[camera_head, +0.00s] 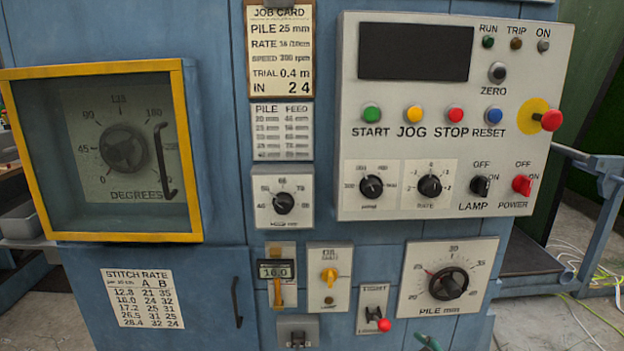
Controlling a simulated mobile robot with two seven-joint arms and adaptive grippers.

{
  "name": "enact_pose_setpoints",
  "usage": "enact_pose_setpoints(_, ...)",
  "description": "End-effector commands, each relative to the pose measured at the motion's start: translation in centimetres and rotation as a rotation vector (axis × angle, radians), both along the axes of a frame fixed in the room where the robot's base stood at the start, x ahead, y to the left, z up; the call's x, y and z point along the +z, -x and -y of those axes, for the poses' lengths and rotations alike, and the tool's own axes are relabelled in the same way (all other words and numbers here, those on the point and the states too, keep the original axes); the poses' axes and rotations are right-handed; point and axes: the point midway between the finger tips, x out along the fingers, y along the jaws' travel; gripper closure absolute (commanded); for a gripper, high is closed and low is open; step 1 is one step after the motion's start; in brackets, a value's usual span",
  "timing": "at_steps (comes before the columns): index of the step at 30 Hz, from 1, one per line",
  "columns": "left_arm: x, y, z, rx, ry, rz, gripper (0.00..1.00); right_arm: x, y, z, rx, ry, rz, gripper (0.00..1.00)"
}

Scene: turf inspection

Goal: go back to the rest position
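Neither of my grippers shows in the head view, and no arm of mine can be made out. The view faces a blue machine cabinet (222,215). On its right is a pale control panel (400,210) with a dark screen, coloured buttons, knobs and a red mushroom button (551,120). On its left a yellow-framed window (100,237) is shut over a degrees dial (124,148).
A pile dial (448,284), a lever with a red knob (384,325) and a small readout (276,269) sit low on the cabinet. A small teal piece (428,342) shows at the bottom edge. Cables (590,270) lie on the floor at right.

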Motion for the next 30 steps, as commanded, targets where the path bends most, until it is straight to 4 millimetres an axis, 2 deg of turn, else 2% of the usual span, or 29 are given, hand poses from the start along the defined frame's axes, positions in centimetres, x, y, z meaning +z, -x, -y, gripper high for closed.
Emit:
enact_pose_setpoints(1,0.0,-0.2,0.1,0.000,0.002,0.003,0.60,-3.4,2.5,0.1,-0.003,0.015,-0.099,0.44)
enact_pose_setpoints(3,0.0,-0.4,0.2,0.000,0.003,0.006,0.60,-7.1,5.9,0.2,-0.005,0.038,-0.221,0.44)
enact_pose_setpoints(6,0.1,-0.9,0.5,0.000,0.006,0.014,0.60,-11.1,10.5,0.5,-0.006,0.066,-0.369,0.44)
enact_pose_setpoints(12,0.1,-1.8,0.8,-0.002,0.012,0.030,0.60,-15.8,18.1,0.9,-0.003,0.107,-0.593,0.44)
enact_pose_setpoints(18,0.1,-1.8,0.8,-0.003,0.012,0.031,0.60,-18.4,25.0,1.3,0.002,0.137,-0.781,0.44)
enact_pose_setpoints(19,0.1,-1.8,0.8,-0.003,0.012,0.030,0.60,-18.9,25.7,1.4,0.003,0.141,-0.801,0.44)
enact_pose_setpoints(21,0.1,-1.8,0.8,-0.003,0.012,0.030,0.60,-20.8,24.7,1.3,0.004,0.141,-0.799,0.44)
enact_pose_setpoints(26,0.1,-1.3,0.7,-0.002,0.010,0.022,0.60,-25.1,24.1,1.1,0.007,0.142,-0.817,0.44)
enact_pose_setpoints(30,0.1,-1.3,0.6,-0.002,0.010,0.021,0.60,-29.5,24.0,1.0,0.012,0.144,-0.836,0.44)
